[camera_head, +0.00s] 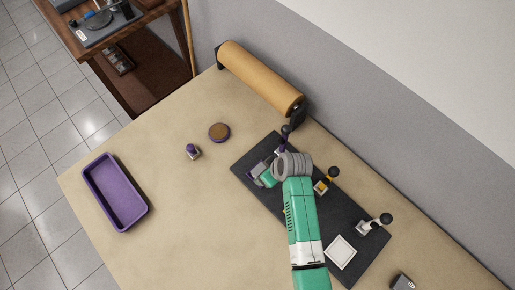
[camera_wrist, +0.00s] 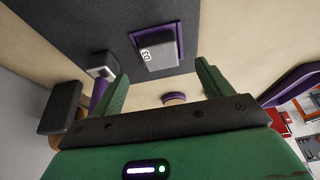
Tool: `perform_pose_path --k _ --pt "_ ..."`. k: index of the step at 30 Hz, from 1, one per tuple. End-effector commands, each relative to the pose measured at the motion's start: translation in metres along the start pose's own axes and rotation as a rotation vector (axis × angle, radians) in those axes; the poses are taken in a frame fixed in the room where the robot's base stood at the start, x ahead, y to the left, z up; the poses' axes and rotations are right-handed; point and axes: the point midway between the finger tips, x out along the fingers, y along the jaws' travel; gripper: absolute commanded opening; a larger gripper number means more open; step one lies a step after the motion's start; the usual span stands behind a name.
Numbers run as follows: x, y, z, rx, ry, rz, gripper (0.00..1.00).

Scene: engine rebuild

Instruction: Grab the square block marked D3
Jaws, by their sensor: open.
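In the head view my gripper (camera_head: 264,174) is over the far left end of the dark mat (camera_head: 290,199). My arm and gripper hide much of that spot, and the block is not clear there.
Upright purple (camera_head: 285,134), orange (camera_head: 322,185) and white (camera_head: 372,225) handled pieces stand along the mat's wall side. A white square frame (camera_head: 341,252) lies nearer. A purple tray (camera_head: 89,178), a small purple-topped piece (camera_head: 193,152) and a round disc (camera_head: 219,132) are left. A brown roll (camera_head: 258,77) is behind.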

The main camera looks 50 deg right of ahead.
Motion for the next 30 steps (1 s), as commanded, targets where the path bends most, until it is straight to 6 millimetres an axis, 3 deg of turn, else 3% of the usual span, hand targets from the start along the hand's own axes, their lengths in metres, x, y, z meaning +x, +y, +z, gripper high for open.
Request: perform_pose_path --k 3,8,15,23,30 --pt "0.017 0.000 0.000 0.000 0.000 -0.001 0.78" --pt "0.026 0.000 -0.002 -0.001 0.001 0.000 0.78" --pt "0.067 0.000 -0.003 -0.001 0.002 0.001 0.78" --pt "0.071 0.000 -0.004 -0.001 0.002 0.003 0.78" --pt "0.071 0.000 -0.004 -0.001 0.003 0.002 0.35"
